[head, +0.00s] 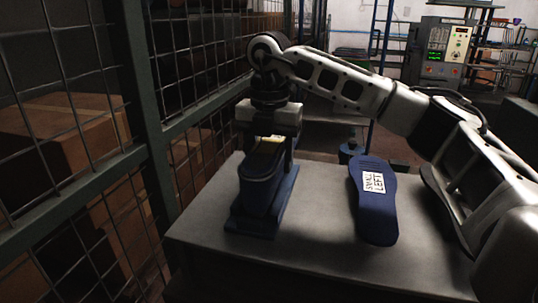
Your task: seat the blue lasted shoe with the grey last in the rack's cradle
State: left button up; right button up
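A blue boot-like body with a darker grey-blue front (262,188) stands upright on a flat blue base (252,226) at the left of the table. I take it for the blue lasted shoe, but shoe, last and cradle are hard to tell apart in the dim light. My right gripper (269,145) points down right at its top, where a pale yellowish part shows between the fingers. Whether the fingers press on it is not clear. My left gripper is not in view. I cannot make out a separate rack with an empty cradle.
A blue sole-shaped piece labelled "SMALL LEFT" (376,215) lies on the grey table (322,248), right of the blue body. A wire mesh fence (150,130) runs close along the left. The table between the two blue things is clear.

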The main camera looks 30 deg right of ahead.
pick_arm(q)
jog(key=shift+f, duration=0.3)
pick_arm(e)
jog(key=shift+f, duration=0.4)
jog(key=o, duration=1.2)
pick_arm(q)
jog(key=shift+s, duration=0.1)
pick_arm(e)
jog(key=shift+o, duration=0.3)
pick_arm(q)
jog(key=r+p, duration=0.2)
jog(key=p, duration=0.1)
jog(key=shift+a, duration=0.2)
pick_arm(e)
notch_tip(320, 180, up, 16)
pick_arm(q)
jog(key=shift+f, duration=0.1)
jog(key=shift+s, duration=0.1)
